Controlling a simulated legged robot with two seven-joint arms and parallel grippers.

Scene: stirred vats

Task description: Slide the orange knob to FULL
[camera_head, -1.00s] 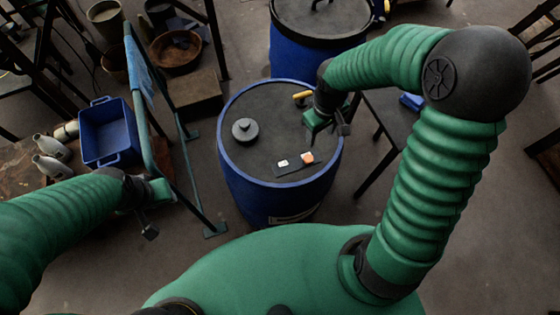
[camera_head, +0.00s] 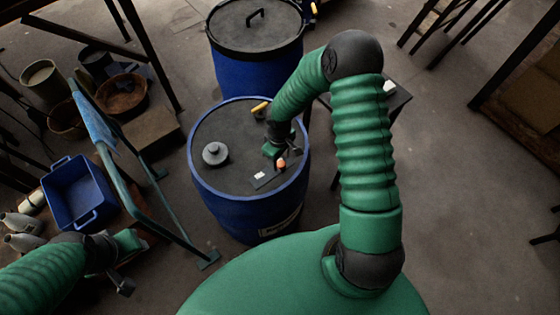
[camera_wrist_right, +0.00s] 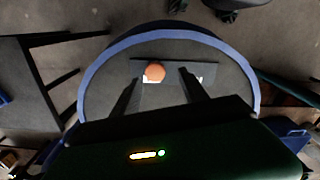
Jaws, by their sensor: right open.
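The orange knob (camera_head: 281,163) sits on a dark slide plate (camera_head: 264,180) on the lid of a blue vat (camera_head: 240,217). A white mark (camera_head: 260,175) shows at the plate's left part. My right gripper (camera_head: 283,157) is over the lid at the knob. In the right wrist view the knob (camera_wrist_right: 154,72) appears between the two open fingers (camera_wrist_right: 158,80), nearer the left one; contact cannot be told. The slide plate (camera_wrist_right: 170,66) runs across beneath them. My left gripper (camera_head: 124,263) is at the lower left, away from the vat; its jaw gap is unclear.
Another blue vat (camera_head: 257,70) stands behind. A green rail frame (camera_head: 140,205) and a blue crate (camera_head: 78,190) are to the left. A small dark table (camera_head: 395,100) is right of my arm.

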